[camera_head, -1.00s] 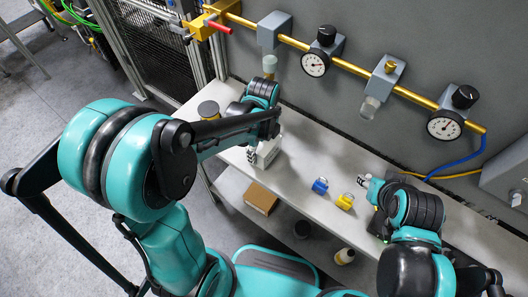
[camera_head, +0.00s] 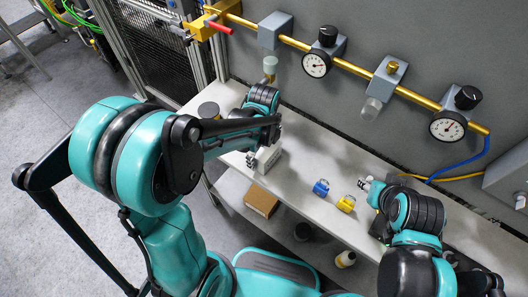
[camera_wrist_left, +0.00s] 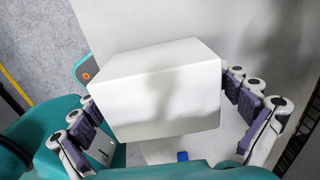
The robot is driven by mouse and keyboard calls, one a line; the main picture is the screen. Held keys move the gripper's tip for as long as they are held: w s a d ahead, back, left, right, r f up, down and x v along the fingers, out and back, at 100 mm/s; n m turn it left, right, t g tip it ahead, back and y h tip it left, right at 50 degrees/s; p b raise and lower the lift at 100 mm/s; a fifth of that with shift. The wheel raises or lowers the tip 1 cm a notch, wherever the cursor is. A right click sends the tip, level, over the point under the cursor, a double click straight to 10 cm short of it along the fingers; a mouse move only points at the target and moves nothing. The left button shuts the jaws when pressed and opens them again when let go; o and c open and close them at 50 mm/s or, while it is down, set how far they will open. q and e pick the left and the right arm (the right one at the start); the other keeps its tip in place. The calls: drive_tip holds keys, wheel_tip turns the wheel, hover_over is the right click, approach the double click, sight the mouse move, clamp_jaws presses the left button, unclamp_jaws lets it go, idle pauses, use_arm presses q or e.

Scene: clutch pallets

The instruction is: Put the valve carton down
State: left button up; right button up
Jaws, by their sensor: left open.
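The valve carton, a plain white box (camera_head: 267,159), is on the light bench top at its left part in the head view. It fills the middle of the left wrist view (camera_wrist_left: 155,95). My left gripper (camera_head: 264,148) is open, with its fingers on either side of the carton; they show left and right of it in the left wrist view (camera_wrist_left: 160,82). Whether any finger still touches it is hard to tell. The carton's underside is hidden. My right gripper (camera_head: 365,183) is over the bench on the right, small and away from the carton; its jaw state is unclear.
A blue fitting (camera_head: 321,187) and a yellow fitting (camera_head: 346,204) stand right of the carton. A dark round container (camera_head: 208,110) is at the bench's left end. A brown box (camera_head: 262,201) and a bottle (camera_head: 345,258) are on the lower shelf. Gauges and a brass pipe line the back wall.

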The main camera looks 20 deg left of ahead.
use_arm(q)
wheel_tip(320, 180, up, 11)
drive_tip(key=p, duration=0.3)
drive_tip(key=shift+r, duration=0.45)
drive_tip(key=shift+s+a+r+n+p, duration=0.1)
drive_tip(key=shift+s+r+n+p, duration=0.05)
drive_tip(key=shift+r+n+p, duration=0.15)
drive_tip(key=s+a+r+n+t, duration=0.1)
drive_tip(key=s+a+n+t, duration=0.1)
drive_tip(key=n, duration=0.8)
drive_tip(key=s+a+r+n+t, duration=0.2)
drive_tip(key=s+n+t, duration=0.3)
drive_tip(key=n, duration=0.6)
drive_tip(key=shift+s+r, duration=0.2)
drive_tip(key=shift+s, duration=0.6)
wheel_tip(320, 180, down, 6)
drive_tip(key=b, duration=0.6)
